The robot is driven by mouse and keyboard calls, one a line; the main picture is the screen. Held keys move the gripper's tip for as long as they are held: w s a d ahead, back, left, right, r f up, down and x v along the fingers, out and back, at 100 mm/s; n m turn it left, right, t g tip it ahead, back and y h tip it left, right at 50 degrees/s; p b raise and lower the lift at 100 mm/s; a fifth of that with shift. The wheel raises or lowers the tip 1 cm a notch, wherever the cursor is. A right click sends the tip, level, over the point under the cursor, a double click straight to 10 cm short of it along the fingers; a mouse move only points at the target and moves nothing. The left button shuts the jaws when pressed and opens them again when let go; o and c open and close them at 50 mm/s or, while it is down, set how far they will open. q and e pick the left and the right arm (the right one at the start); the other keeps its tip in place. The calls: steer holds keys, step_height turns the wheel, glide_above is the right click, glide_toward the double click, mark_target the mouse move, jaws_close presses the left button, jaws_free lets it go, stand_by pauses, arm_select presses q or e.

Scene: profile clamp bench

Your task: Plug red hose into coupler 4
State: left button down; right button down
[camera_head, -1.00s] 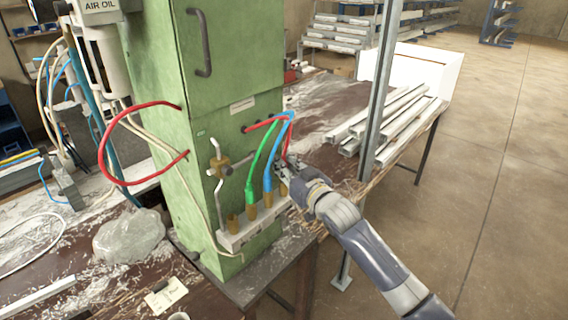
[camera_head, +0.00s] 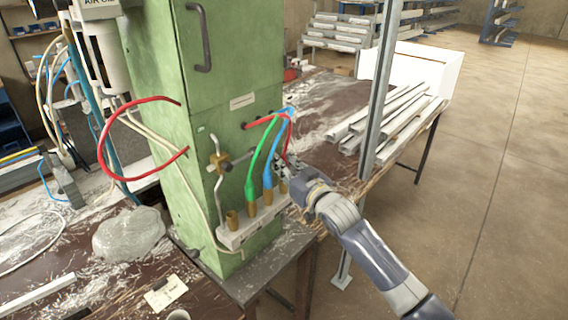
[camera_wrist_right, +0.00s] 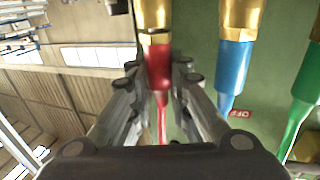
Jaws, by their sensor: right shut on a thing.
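The red hose (camera_head: 289,128) comes out of the green machine and bends down to my right gripper (camera_head: 281,167). In the right wrist view, my right gripper (camera_wrist_right: 160,97) is shut around the red hose end (camera_wrist_right: 158,66). That end lines up with a brass coupler (camera_wrist_right: 153,18), with no gap showing between them; how deep it sits cannot be told. In the head view, the white coupler block (camera_head: 233,238) carries a row of brass couplers. The leftmost coupler (camera_head: 232,219) is empty. The rightmost coupler (camera_head: 283,187) is partly hidden by my gripper. My left gripper is not in view.
The green hose (camera_head: 251,185) and the blue hose (camera_head: 267,178) sit in the middle couplers, close beside my right gripper. The green machine (camera_head: 165,85) stands behind. A metal post (camera_head: 378,95) and pale profiles (camera_head: 395,120) are to the right.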

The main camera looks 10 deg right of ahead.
steer(key=shift+f, duration=0.45)
steer(key=c, duration=1.4)
jaws_free()
steer(key=shift+w, duration=0.1)
steer(key=shift+c, duration=0.2)
steer(key=shift+r, duration=0.1)
steer(key=p+v, duration=0.4)
steer(key=v, duration=0.5)
